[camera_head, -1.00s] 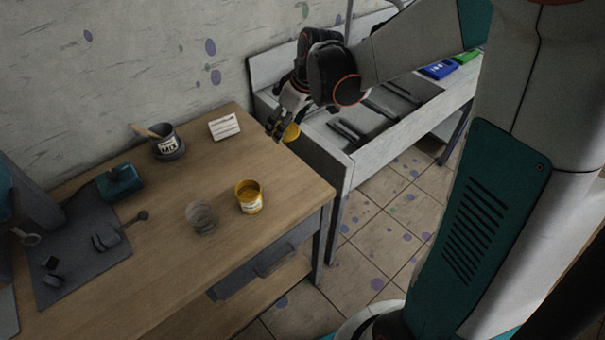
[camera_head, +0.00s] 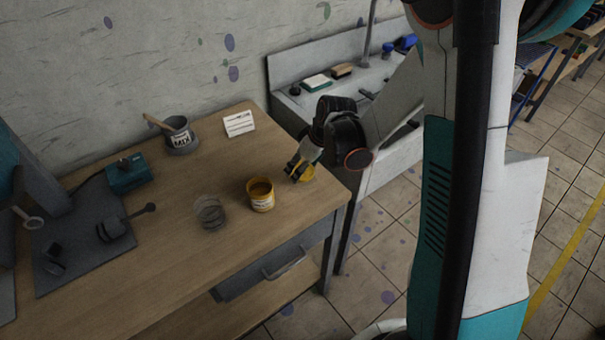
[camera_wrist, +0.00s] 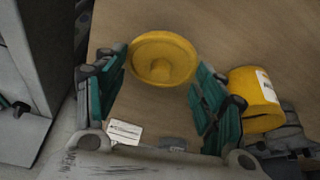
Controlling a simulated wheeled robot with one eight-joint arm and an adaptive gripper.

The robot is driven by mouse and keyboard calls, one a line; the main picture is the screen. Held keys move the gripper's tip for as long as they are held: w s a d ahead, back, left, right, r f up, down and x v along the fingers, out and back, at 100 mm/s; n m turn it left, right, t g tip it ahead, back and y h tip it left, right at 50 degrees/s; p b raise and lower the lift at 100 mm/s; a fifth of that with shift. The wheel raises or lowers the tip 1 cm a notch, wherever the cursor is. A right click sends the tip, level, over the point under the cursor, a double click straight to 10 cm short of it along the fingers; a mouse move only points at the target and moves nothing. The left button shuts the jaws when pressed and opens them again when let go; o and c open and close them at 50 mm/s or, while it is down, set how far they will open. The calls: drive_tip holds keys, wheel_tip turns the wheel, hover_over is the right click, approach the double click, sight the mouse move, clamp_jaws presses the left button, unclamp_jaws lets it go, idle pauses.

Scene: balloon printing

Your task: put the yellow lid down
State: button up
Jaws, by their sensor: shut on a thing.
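The yellow lid (camera_wrist: 162,58) is round with a raised centre and sits between the fingertips of my gripper (camera_wrist: 160,66) in the wrist view. My gripper is shut on it. In the head view the lid (camera_head: 308,174) shows at the right end of the wooden table (camera_head: 190,262), low over the top; I cannot tell whether it touches the wood. The open yellow jar (camera_head: 261,196) stands upright just left of the lid, apart from it. The jar also shows at the right of the wrist view (camera_wrist: 252,98).
A clear glass (camera_head: 210,212) stands left of the jar. The pot marked MIX (camera_head: 181,139) with a wooden stick and a white card (camera_head: 239,124) are at the back. A grey sink bench (camera_head: 375,172) adjoins at right. The front of the table is bare.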

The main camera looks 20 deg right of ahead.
wheel_tip(320, 180, down, 3)
drive_tip(key=shift+f+b, duration=0.15)
drive_tip(key=shift+b, duration=0.3)
drive_tip(key=shift+c, duration=0.2)
drive_tip(key=o, duration=0.9)
drive_tip(key=s+r+m+h+p, duration=0.1)
drive_tip(key=s+r, duration=0.3)
drive_tip(key=r, duration=0.3)
drive_tip(key=s+r+m+t+p, duration=0.15)
drive_tip(key=s+r, duration=0.25)
drive_tip(key=r, duration=0.4)
drive_tip(key=s+r+m+h+p, duration=0.1)
drive_tip(key=s+r, duration=0.3)
drive_tip(key=r, duration=0.3)
drive_tip(key=s+r+m, duration=0.1)
drive_tip(key=s, duration=0.2)
drive_tip(key=s+r+m+t, duration=0.1)
drive_tip(key=s, duration=0.3)
drive_tip(key=s+r+m+t, duration=0.1)
drive_tip(key=s+r, duration=0.1)
drive_tip(key=s, duration=0.1)
drive_tip(key=shift+s+a+r+h, duration=0.1)
drive_tip(key=shift+s+h, duration=0.2)
drive_tip(key=shift+s, duration=0.05)
